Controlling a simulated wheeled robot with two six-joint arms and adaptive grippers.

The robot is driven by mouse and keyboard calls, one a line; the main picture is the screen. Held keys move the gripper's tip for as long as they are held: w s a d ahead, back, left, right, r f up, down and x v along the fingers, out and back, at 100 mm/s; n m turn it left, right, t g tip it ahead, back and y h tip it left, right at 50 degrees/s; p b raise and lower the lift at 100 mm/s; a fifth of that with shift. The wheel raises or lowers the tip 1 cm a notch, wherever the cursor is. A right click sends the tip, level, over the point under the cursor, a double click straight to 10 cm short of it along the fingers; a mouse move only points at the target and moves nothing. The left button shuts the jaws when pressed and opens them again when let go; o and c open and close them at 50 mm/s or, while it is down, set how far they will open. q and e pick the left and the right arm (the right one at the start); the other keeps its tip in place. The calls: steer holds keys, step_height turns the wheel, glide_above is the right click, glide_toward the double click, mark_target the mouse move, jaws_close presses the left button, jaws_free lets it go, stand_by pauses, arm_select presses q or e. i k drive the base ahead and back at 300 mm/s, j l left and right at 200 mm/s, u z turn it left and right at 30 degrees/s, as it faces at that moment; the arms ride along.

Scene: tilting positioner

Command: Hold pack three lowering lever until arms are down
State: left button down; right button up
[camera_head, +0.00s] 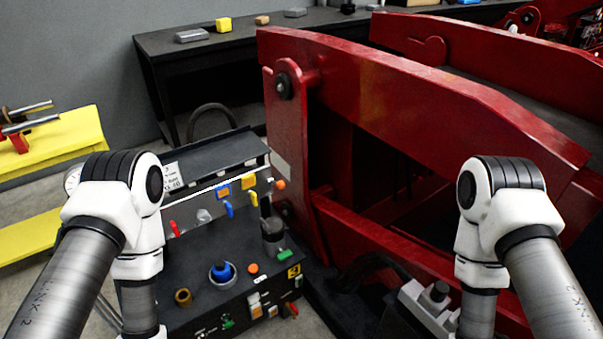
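A dark control console (215,265) stands left of centre. Its upright panel carries a row of small levers: a red one (174,229), a grey one (204,215), a blue one (229,209) and a yellow one (252,198). The pack numbers are too small to read, so I cannot tell which lever is pack three's. Large red arms (400,95) of the positioner slope down to the right, raised above the floor. My left and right arms bend downward at the elbows, and both forearms leave the bottom edge. Neither gripper shows, and no visible part of my arms touches a lever.
The console's lower face has a blue knob (222,270), a brass-coloured knob (183,297) and several small switches. A grey box with a black knob (434,296) sits beside my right forearm. A black bench (160,45) stands behind, and yellow beams (60,145) lie at left.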

mark_target(280, 185)
steer(key=z, duration=1.15)
steer(key=i+j, duration=0.1)
steer(key=j, duration=0.3)
steer(key=i+j, duration=0.15)
steer(key=j, duration=0.2)
steer(key=i+j, duration=0.1)
steer(key=j, duration=0.3)
steer(key=i+j, duration=0.15)
steer(key=j, duration=0.25)
steer(key=i+j, duration=0.1)
steer(key=j, duration=0.25)
